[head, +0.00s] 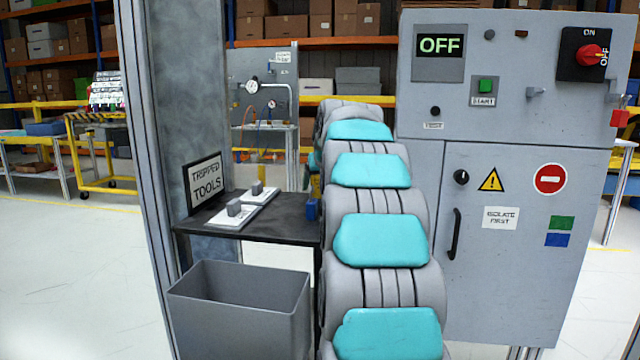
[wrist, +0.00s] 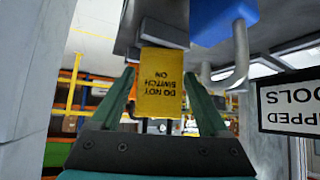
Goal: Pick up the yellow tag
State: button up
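The yellow tag (wrist: 161,88), printed "DO NOT SWITCH ON", is in the middle of the wrist view, which appears upside down. Its edge meets a grey block (wrist: 164,35) at the top of that picture. My gripper (wrist: 159,72) has its two green fingers apart, one on each side of the tag. A narrow gap shows beside the left finger; whether the right fingertip touches the tag I cannot tell. In the head view my arm hides the gripper, and I cannot make out the tag there.
A blue padlock (wrist: 222,18) with a grey shackle is close beside the tag; a blue item (head: 312,209) shows on the dark shelf (head: 225,228). The "Tripped tools" sign (head: 204,183) stands behind. A grey bin (head: 240,315) is below. The control cabinet (head: 510,240) stands right.

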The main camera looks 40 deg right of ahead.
grip_shut()
dwell(0.4)
jog(key=shift+r, duration=0.1)
